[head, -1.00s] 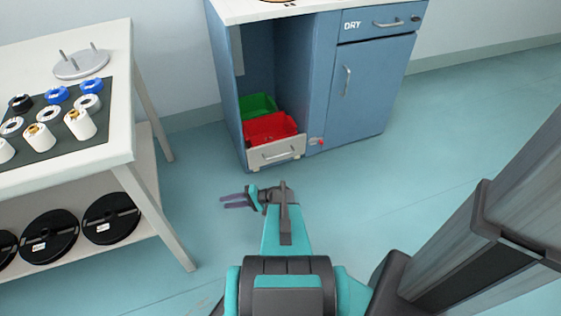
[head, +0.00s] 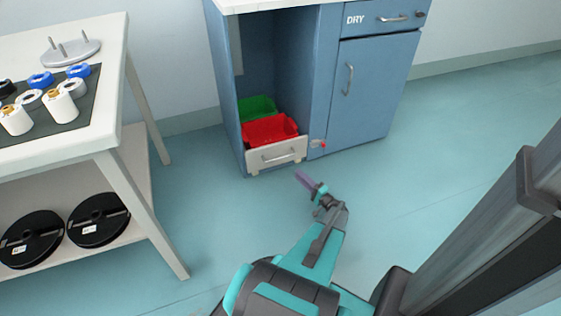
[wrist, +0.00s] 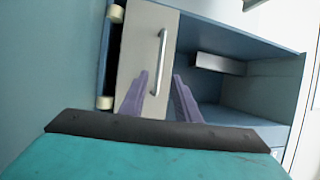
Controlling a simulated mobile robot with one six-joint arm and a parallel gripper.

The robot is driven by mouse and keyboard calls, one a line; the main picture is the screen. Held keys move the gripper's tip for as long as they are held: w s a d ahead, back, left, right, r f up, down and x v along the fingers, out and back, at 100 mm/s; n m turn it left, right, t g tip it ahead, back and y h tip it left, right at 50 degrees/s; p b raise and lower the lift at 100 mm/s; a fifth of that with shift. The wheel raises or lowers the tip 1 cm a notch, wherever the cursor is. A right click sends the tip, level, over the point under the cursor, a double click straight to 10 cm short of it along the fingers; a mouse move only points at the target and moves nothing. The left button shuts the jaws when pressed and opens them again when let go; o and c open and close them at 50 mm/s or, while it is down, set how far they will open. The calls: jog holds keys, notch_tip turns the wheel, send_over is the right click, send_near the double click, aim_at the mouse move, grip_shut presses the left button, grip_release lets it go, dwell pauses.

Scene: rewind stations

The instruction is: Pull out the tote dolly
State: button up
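The tote dolly (head: 262,158) stands in the open bay of the blue cabinet, with a pale front panel and a grey bar handle (head: 281,155). It carries a red tote (head: 270,129) and a green tote (head: 257,108) behind it. My gripper (head: 299,174) is low over the floor, in front of the dolly's right side, apart from it. In the wrist view, the purple fingers (wrist: 160,76) are spread and empty. The handle (wrist: 161,60) shows upright beyond the fingertips, roughly between them. The dolly panel (wrist: 138,50) has pale wheels at its left edge.
A small red-tipped lever (head: 321,145) sits at the cabinet post, just right of the dolly. The cabinet's DRY drawer (head: 375,20) and door (head: 372,90) are shut. A white table (head: 118,130) with spools stands at left. The floor (head: 205,205) before the dolly is clear.

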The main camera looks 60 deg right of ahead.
aim_at(280, 158)
dwell(0.3)
jog(key=b+x, duration=0.3)
jog(key=x, duration=1.1)
jog(key=shift+b, duration=0.35)
jog(key=shift+s, duration=0.1)
jog(key=shift+a, duration=0.1)
grip_shut()
